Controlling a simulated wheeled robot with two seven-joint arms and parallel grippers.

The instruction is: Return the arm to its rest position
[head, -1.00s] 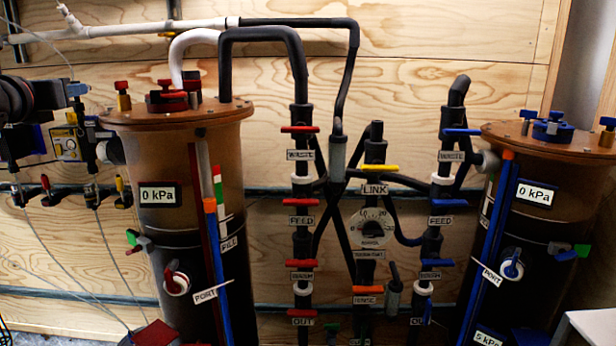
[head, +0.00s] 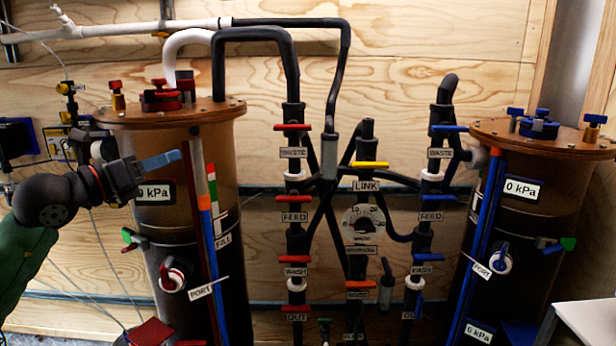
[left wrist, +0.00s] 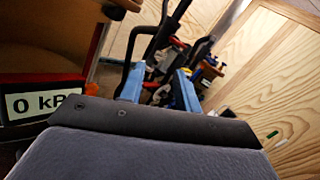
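My left gripper (head: 168,160) is in front of the upper part of the left filter tank (head: 190,222), beside its 0 kPa display (head: 154,191). My green and black left arm comes in from the lower left. In the left wrist view the two blue fingers of my left gripper (left wrist: 158,88) stand apart with nothing seen held between them. Dark pipes and valves show beyond the fingers there, and the 0 kPa display (left wrist: 38,103) is close at left. My right gripper is in neither view.
The right filter tank (head: 540,215) stands at right. Between the tanks are dark pipes with red, yellow and blue valve handles and a round dial (head: 363,224). A white pipe (head: 130,28) runs along the plywood wall (head: 420,60). A white surface (head: 590,325) is at lower right.

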